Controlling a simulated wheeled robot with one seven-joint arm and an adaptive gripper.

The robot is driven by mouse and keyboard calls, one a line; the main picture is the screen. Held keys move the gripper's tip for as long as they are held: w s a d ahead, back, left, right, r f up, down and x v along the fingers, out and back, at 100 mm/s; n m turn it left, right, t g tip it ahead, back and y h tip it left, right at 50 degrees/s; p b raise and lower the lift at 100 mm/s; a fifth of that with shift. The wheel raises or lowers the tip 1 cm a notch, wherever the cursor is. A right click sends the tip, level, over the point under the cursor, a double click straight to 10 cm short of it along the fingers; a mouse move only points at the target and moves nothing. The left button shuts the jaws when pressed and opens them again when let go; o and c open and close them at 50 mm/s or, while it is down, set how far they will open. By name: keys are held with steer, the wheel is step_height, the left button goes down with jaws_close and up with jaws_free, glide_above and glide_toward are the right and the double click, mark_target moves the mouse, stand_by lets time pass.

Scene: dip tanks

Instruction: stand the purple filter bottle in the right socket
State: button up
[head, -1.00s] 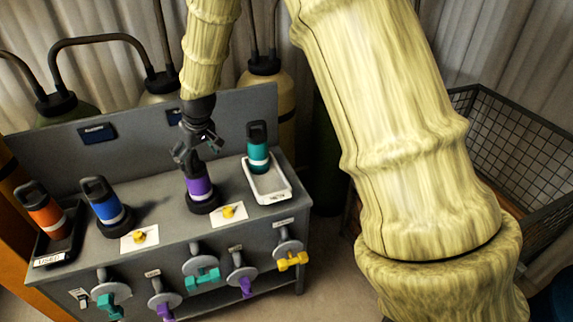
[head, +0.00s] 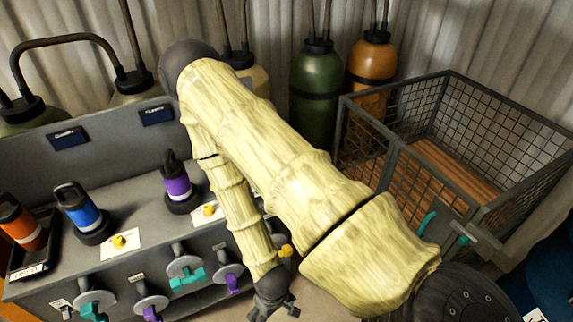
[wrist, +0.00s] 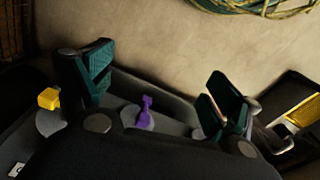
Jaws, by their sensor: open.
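The purple filter bottle (head: 177,183) stands upright in the dark round right socket (head: 184,205) on the grey bench in the head view. Nothing holds it. The blue bottle (head: 78,210) stands in the round socket to its left. My gripper (head: 274,311) is low in front of the bench, well away from the purple bottle. In the wrist view my gripper (wrist: 158,92) has its two fingers wide apart with nothing between them. The purple bottle is not in the wrist view.
The orange bottle (head: 20,225) is in a black tray at the bench's left end. Valves with teal (head: 188,278), purple (head: 233,285) and yellow (head: 286,250) handles jut from the bench front. A wire-mesh crate (head: 470,150) stands at right. My arm hides the bench's right end.

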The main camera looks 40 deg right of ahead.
steer(key=s, duration=0.6)
steer(key=shift+s+f+g, duration=0.15)
steer(key=shift+f+g, duration=0.15)
steer(key=shift+f, duration=0.05)
steer(key=shift+d, duration=0.1)
stand_by(1.6)
